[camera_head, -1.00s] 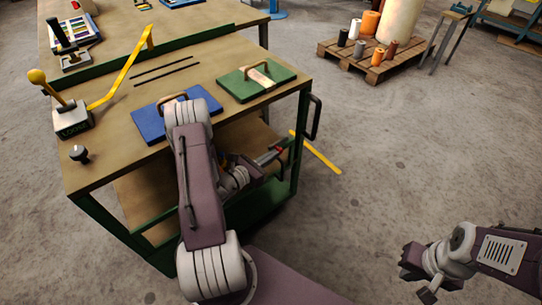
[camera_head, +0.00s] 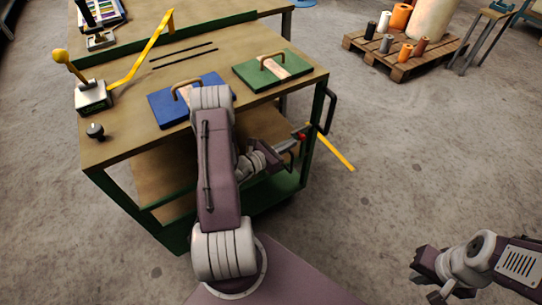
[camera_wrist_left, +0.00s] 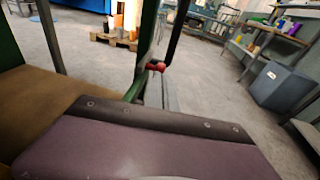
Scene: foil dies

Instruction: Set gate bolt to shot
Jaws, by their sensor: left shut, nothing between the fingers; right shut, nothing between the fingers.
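What looks like the gate bolt, a grey bar with a red knob (camera_head: 302,136), sits low at the cart's right end post, below a black handle. A red knob also shows in the left wrist view (camera_wrist_left: 155,66), beside the green post. I cannot tell the bolt's position. My left gripper (camera_head: 272,157) is shut and empty, just left of the bar and partly hidden by my forearm; I cannot tell if they touch. Its fingers do not show in the left wrist view, where my purple arm link fills the bottom. My right gripper (camera_head: 421,274) is shut and empty over the floor.
The cart top (camera_head: 128,140) bears a blue plate (camera_head: 165,108), a green plate (camera_head: 250,75), a yellow-knobbed lever (camera_head: 61,57) and a black knob (camera_head: 95,131). A yellow strip (camera_head: 336,151) lies right of the cart. A loaded pallet (camera_head: 400,70) stands behind; floor between is clear.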

